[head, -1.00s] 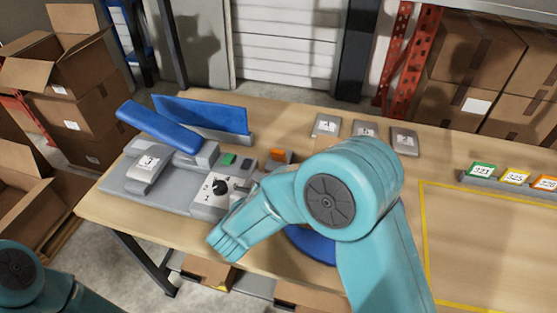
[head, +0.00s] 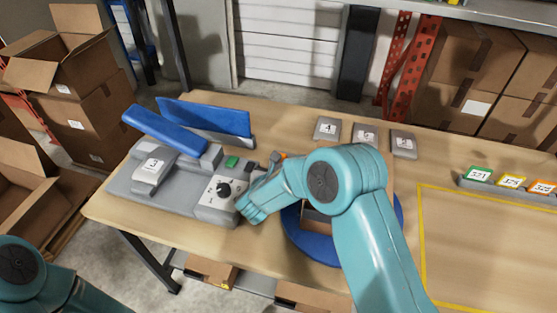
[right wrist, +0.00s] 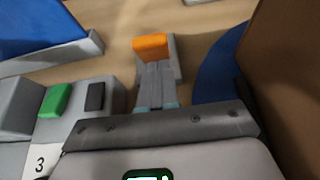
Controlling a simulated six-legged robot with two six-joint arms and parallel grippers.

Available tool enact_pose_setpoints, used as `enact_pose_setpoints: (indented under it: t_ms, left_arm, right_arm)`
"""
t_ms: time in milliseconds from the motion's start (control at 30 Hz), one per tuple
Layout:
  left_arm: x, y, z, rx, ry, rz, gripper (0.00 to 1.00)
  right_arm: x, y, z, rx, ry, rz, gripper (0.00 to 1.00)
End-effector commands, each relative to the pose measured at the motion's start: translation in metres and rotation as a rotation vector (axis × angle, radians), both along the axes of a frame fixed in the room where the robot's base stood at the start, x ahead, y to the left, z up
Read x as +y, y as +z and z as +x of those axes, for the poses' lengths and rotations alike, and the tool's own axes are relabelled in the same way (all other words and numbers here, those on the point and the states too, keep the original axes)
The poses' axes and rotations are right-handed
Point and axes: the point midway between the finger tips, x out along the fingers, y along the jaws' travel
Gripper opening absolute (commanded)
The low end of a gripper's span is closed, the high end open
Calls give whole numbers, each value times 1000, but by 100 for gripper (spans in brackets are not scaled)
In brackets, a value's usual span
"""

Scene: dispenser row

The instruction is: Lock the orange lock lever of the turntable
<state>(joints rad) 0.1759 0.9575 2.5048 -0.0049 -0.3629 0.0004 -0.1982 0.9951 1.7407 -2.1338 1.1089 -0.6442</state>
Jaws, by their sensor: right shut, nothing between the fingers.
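The turntable is a blue disc (head: 312,248) on the table, largely hidden behind my right arm; its blue edge also shows at the right of the right wrist view (right wrist: 215,78). The orange lock lever (right wrist: 150,46) sits on a grey base beside the disc; in the head view only a small orange bit (head: 282,156) shows. My right gripper (right wrist: 155,72) is shut and empty. Its fingertips are right at the near side of the lever; whether they touch I cannot tell. My left gripper is out of view.
Left of the lever stands a grey control panel with a green button (head: 232,162), a dark button (right wrist: 96,96) and a dial (head: 223,189). A brown box (right wrist: 288,70) stands close at the right of the wrist view. Numbered grey blocks (head: 327,128) lie behind.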

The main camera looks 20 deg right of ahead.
Motion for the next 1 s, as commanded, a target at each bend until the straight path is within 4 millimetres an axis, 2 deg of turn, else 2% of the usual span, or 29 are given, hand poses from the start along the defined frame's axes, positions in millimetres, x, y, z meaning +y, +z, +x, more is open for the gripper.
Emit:
enact_pose_setpoints:
  t_ms: [33, 200, 1000]
  left_arm:
    - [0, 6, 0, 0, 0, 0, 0]
    - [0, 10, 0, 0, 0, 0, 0]
    - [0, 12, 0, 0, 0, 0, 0]
  right_arm:
    - [-4, 4, 5, 1, -1, 2, 0]
    - [-9, 6, 13, 2, 0, 0, 0]
    - [-13, 11, 19, 60, 0, 40, 0]
